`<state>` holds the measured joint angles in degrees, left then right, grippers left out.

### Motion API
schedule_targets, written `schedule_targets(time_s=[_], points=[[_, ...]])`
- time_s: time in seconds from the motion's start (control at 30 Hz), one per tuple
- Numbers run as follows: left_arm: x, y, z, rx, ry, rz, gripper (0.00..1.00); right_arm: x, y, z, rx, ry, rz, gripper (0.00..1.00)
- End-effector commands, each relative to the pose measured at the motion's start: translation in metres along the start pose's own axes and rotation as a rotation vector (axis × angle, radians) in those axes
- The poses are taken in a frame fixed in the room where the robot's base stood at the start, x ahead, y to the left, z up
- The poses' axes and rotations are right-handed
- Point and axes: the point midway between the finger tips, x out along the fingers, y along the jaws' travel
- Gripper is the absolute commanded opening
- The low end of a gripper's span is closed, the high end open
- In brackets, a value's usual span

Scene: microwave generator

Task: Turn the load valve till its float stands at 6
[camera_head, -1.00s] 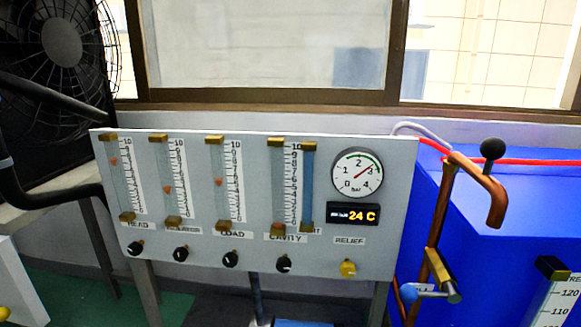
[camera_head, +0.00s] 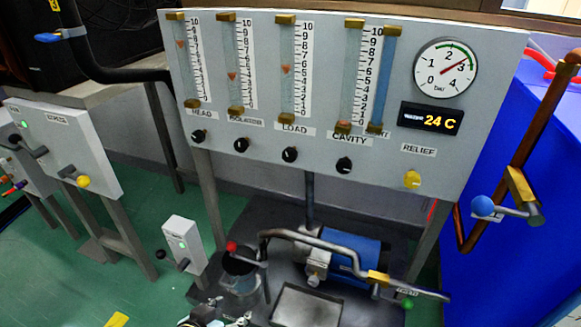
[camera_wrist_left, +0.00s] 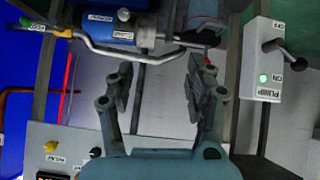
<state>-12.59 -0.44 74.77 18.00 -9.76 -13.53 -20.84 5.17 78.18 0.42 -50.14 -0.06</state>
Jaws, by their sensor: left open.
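The load valve (camera_head: 290,154) is a black knob below the LOAD label on the grey panel (camera_head: 385,150). Its float (camera_head: 287,69) is a small orange-red mark in the LOAD tube, a little above 5 on the scale. The load valve cannot be made out there. My right gripper is not in view.
Neighbouring black knobs (camera_head: 241,145) and a yellow relief knob (camera_head: 412,179) flank the valve. Below stand a blue pump motor (camera_head: 350,250), a bent pipe (camera_head: 335,243) and a pump switch box (camera_head: 183,245). A copper pipe (camera_head: 520,150) rises at right. Space before the knobs looks clear.

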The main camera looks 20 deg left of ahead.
Motion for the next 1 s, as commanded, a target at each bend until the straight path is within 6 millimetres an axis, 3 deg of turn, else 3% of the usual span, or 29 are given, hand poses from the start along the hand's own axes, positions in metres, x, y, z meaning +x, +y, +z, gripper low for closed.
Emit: schedule_targets(time_s=[0.03,0.07,0.1,0.2,0.3,0.4,0.67,1.0], points=[[0.020,0.014,-0.045,-0.034,0.127,0.024,0.55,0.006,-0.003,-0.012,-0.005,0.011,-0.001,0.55],[0.023,0.022,-0.078,-0.054,0.202,0.038,0.55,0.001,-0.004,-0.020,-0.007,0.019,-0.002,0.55],[0.023,0.031,-0.120,-0.082,0.302,0.056,0.55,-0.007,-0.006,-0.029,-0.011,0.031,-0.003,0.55],[0.008,0.045,-0.207,-0.149,0.527,0.099,0.55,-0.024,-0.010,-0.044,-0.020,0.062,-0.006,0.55],[-0.010,0.051,-0.257,-0.205,0.673,0.130,0.55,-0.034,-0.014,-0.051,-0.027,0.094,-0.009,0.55],[-0.014,0.054,-0.274,-0.226,0.730,0.141,0.55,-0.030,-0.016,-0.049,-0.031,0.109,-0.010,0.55],[-0.003,0.056,-0.289,-0.230,0.742,0.144,0.55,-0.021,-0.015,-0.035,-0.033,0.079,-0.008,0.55],[0.045,0.059,-0.333,-0.229,0.740,0.144,0.55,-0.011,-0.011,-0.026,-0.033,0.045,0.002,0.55]])
